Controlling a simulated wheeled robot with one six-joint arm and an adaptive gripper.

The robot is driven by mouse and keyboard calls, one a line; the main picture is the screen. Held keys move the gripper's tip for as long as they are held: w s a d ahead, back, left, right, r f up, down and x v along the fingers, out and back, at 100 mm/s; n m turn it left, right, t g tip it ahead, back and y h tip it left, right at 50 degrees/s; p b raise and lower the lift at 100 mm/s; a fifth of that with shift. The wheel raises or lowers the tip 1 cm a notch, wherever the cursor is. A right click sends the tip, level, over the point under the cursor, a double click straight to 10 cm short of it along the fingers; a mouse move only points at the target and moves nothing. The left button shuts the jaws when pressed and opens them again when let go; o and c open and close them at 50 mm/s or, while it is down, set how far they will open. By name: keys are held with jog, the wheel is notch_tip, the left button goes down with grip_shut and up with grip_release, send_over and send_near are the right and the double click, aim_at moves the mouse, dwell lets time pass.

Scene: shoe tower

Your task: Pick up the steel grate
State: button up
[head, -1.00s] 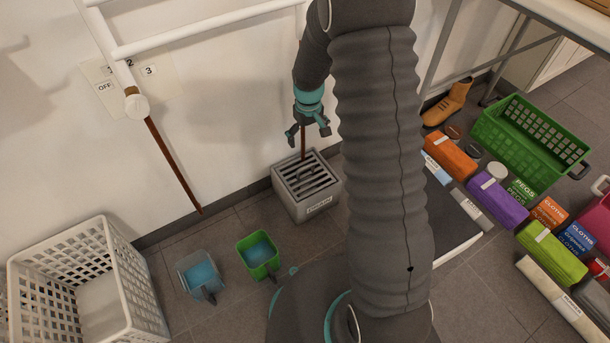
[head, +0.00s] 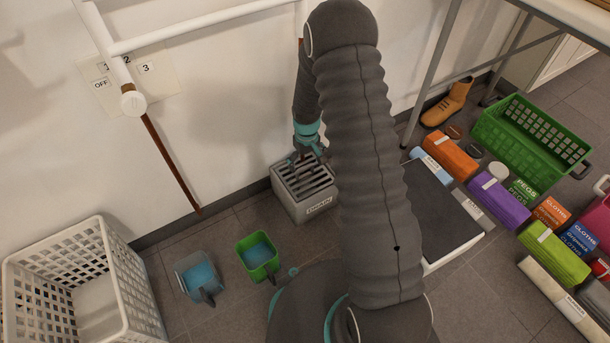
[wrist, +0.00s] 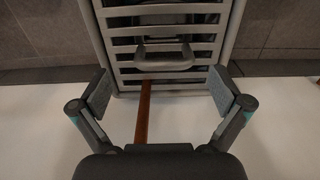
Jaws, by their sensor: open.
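The steel grate (head: 305,179) lies on top of the grey drain box (head: 312,206), which stands on the floor against the wall. In the wrist view the grate (wrist: 128,58) shows as parallel slats with a raised handle (wrist: 165,62) across the middle. My gripper (head: 308,158) is just above the grate, pointing down. In the wrist view my gripper (wrist: 164,92) has its fingers wide apart, one to each side of the handle, with nothing between them touching the pads. I cannot tell the exact height of the fingertips above the slats.
A brown pipe (wrist: 143,112) runs up close beside the drain box, between my fingers in the wrist view. A green scoop (head: 258,256), a blue-grey scoop (head: 197,276) and a white basket (head: 80,280) stand to the left. A dark-topped platform (head: 440,210) lies to the right.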

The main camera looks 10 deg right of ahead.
aim_at(305, 167)
jog(key=f, duration=0.5)
jog(key=shift+a+b, duration=0.25)
jog(key=shift+b, duration=0.05)
jog(key=c, duration=1.4)
jog(key=shift+r, duration=0.1)
jog(key=shift+c, duration=0.4)
jog(key=shift+r, duration=0.1)
